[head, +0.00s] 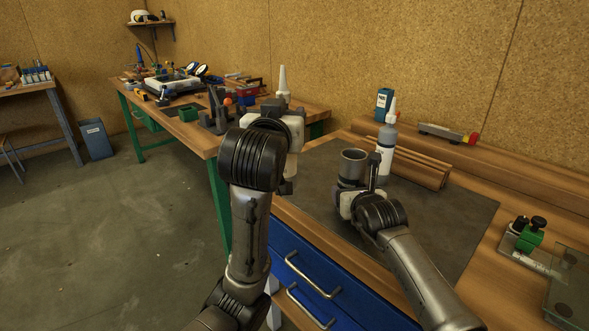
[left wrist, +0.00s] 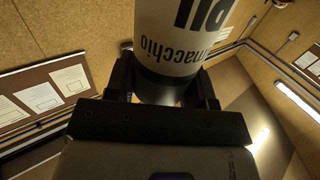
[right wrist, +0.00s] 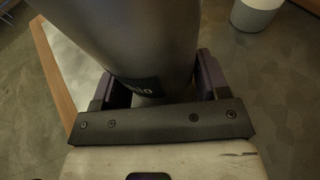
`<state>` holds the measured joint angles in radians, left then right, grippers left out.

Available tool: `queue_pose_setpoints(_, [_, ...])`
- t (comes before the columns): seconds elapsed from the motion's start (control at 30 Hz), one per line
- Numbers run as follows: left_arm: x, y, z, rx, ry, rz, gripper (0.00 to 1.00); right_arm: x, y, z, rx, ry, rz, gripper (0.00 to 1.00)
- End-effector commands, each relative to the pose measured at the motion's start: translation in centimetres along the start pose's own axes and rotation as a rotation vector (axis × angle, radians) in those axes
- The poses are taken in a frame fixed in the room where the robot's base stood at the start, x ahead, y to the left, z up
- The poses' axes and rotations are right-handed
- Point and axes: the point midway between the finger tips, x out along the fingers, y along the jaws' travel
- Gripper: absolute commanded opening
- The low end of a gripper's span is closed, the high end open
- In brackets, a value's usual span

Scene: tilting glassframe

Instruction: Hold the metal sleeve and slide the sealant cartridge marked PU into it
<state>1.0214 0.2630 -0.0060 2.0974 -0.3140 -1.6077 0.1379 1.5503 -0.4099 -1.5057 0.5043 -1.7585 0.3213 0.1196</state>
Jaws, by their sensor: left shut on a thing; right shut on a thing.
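My left gripper (head: 274,124) is shut on the cartridge marked PU, whose white nozzle (head: 283,82) points up in the head view. Its white body with black PU lettering (left wrist: 188,30) and a dark lower band show between the fingers in the left wrist view. It is held upright, left of and apart from the sleeve. The metal sleeve (head: 352,165) is a grey tube, upright with its open mouth up. My right gripper (head: 360,199) is shut on it; in the right wrist view, the sleeve (right wrist: 140,45) shows between the fingers with a partly hidden dark label.
Wooden strips (head: 420,165), a blue box (head: 383,104) and a level-like tool (head: 445,134) lie further back. A green clamp tool (head: 530,236) is at right.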

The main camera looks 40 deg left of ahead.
Motion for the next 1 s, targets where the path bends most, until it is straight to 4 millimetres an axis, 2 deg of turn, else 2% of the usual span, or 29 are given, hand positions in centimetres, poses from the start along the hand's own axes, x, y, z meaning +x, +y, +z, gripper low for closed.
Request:
queue_pose_setpoints(0.03, [1.7, 0.4, -0.4, -0.001, -0.004, 0.029, 0.0, 0.0, 0.0, 0.0, 0.0, 0.0, 0.0, 0.55])
queue_pose_setpoints(0.2, [6.9, 3.2, -2.1, -0.003, -0.003, 0.193, 0.0, 0.0, 0.0, 0.0, 0.0, 0.0, 0.0, 0.55])
queue_pose_setpoints(0.3, [9.2, 5.5, -3.7, -0.005, 0.001, 0.327, 0.0, 0.0, 0.0, 0.0, 0.0, 0.0, 0.0, 0.55])
queue_pose_setpoints(0.4, [10.5, 7.8, -5.5, -0.005, 0.003, 0.47, 0.0, 0.0, 0.0, 0.0, 0.0, 0.0, 0.0, 0.55])
queue_pose_setpoints(0.6, [10.8, 11.3, -8.6, -0.003, 0.004, 0.702, 0.0, 0.0, 0.0, 0.0, 0.0, 0.0, 0.0, 0.55])
queue_pose_setpoints(0.7, [10.4, 12.5, -9.7, -0.002, 0.003, 0.783, 0.0, 0.0, 0.0, 0.0, 0.0, 0.0, 0.0, 0.55])
queue_pose_setpoints(1.0, [9.8, 13.8, -11.1, 0.0, 0.001, 0.885, 0.0, 0.0, 0.0, 0.0, 0.0, 0.0, 0.0, 0.55])
